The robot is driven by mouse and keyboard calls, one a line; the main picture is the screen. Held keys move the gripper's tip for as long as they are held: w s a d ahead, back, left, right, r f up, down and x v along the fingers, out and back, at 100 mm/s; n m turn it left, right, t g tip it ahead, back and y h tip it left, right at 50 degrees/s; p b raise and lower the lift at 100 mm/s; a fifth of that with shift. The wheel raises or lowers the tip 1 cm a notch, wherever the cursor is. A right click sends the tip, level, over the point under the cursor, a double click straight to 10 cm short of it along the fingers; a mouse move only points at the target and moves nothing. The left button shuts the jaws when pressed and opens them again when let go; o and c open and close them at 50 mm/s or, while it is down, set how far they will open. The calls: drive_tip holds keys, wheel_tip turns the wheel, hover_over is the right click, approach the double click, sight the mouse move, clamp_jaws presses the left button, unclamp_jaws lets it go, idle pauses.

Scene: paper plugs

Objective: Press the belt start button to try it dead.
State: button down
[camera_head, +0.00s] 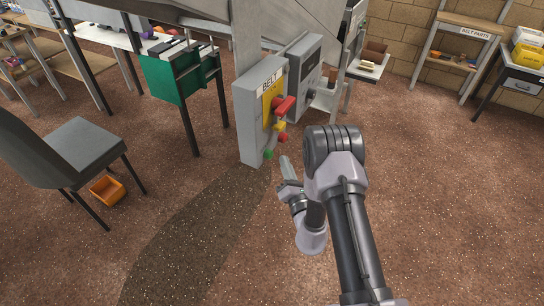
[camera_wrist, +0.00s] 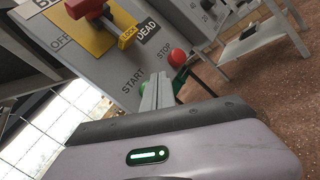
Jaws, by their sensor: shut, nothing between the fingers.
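The grey belt box (camera_head: 249,120) has a yellow plate, a red switch handle (camera_head: 285,105) and a yellow lock tag (camera_head: 280,126). The tag also shows in the wrist view (camera_wrist: 128,37), beside the word DEAD. Below are the red stop button (camera_head: 283,137) and the green start button (camera_head: 268,154). My gripper (camera_head: 284,159) is shut and empty, just right of the green button. In the wrist view, its fingertips (camera_wrist: 160,77) hide most of the green button (camera_wrist: 142,88), near the START label. I cannot tell whether they touch it. The red button (camera_wrist: 178,57) is just right of them.
A second grey box (camera_head: 305,75) stands right behind the belt box. A green-sided table (camera_head: 168,80) stands left, with a grey chair (camera_head: 82,147) and an orange bin (camera_head: 107,190) farther left. The floor right of my arm is clear.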

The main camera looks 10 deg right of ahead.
drive_tip(key=s+d+b, duration=0.1)
drive_tip(key=s+d, duration=0.1)
drive_tip(key=d, duration=0.1)
drive_tip(key=shift+s+d, duration=0.1)
drive_tip(key=shift+s, duration=0.1)
idle(0.7)
